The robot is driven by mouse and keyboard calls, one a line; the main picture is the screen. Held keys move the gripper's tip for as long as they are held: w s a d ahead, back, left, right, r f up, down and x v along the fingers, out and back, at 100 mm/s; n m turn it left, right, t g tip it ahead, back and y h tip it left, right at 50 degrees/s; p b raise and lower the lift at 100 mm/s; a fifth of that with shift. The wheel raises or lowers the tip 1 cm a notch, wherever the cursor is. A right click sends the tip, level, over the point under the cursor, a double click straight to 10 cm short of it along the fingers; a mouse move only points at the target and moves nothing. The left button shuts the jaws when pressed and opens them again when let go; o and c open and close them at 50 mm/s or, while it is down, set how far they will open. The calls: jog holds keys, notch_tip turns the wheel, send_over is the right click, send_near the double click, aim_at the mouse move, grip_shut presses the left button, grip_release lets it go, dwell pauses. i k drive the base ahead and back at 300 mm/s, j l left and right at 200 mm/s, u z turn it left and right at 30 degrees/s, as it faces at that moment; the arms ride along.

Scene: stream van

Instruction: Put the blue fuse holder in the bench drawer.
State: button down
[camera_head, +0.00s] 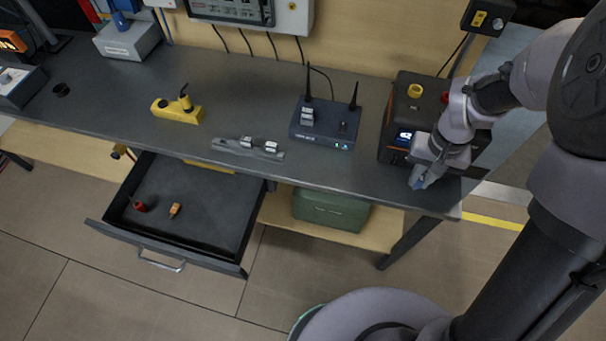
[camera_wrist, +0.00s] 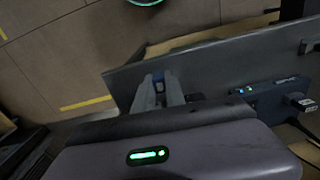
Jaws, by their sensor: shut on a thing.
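My gripper (camera_head: 418,178) is at the right end of the bench, low over the top near its front edge, just in front of the dark power unit. It is shut on a small blue thing, the blue fuse holder (camera_head: 421,182), of which only a little shows. In the wrist view the blue fuse holder (camera_wrist: 158,76) is a small dark-blue patch between the fingertips (camera_wrist: 158,84). The bench drawer (camera_head: 190,218) is pulled open at the left, below the bench top. A red part (camera_head: 140,206) and an orange part (camera_head: 175,210) lie in it.
The dark power unit (camera_head: 400,115) is beside my arm. A green box (camera_head: 330,210) sits on the lower shelf.

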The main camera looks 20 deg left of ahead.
aim_at(202, 229)
jog(key=k+j+z, duration=0.15)
jog(key=k+j, duration=0.4)
jog(key=j, duration=0.15)
jog(key=k+j+z, duration=0.15)
jog(key=k+j, duration=0.4)
jog(key=j, duration=0.15)
jog(key=i+j+z, duration=0.1)
jog(key=j, duration=1)
jog(key=j+z, duration=0.15)
jog(key=j, duration=0.95)
jog(key=i+j, duration=0.15)
